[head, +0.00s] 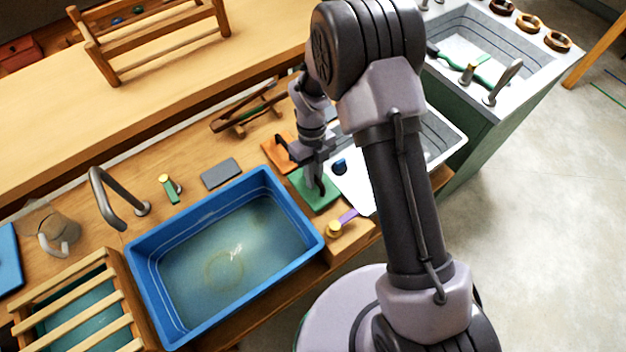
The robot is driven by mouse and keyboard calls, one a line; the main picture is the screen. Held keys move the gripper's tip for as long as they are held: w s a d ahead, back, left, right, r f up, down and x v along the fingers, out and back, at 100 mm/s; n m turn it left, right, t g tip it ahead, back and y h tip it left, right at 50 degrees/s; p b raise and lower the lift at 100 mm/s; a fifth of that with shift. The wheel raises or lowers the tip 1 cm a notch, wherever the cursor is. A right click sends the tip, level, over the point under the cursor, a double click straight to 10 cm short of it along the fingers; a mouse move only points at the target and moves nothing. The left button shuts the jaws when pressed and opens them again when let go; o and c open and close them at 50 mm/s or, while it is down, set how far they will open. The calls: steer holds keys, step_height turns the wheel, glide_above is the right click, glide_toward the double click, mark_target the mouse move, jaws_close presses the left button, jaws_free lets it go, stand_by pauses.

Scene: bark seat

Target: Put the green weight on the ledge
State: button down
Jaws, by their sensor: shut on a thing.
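The green weight (318,203) looks like a flat green block, at the right end of the blue basin, near the white tray. My gripper (315,188) points down on it from above, and its fingers are shut on it. The fingers and wrist hide part of the weight, and I cannot tell whether it touches the counter. The ledge appears to be the long pale wooden raised board (150,95) along the back of the counter, behind and left of my gripper.
A blue basin (143,262) fills the middle counter. An orange plate (275,149), a grey plate (221,173) and a wooden rack (240,122) lie behind. A slatted wooden stand (150,45) sits on the ledge. A faucet (104,196) rises at left. The ledge's left-centre is clear.

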steer(key=shift+f, duration=0.7)
steer(key=shift+r, duration=0.15)
steer(key=c, duration=1.9)
jaws_free()
steer(key=shift+f, duration=0.2)
steer(key=o, duration=0.5)
steer(key=shift+c, duration=0.2)
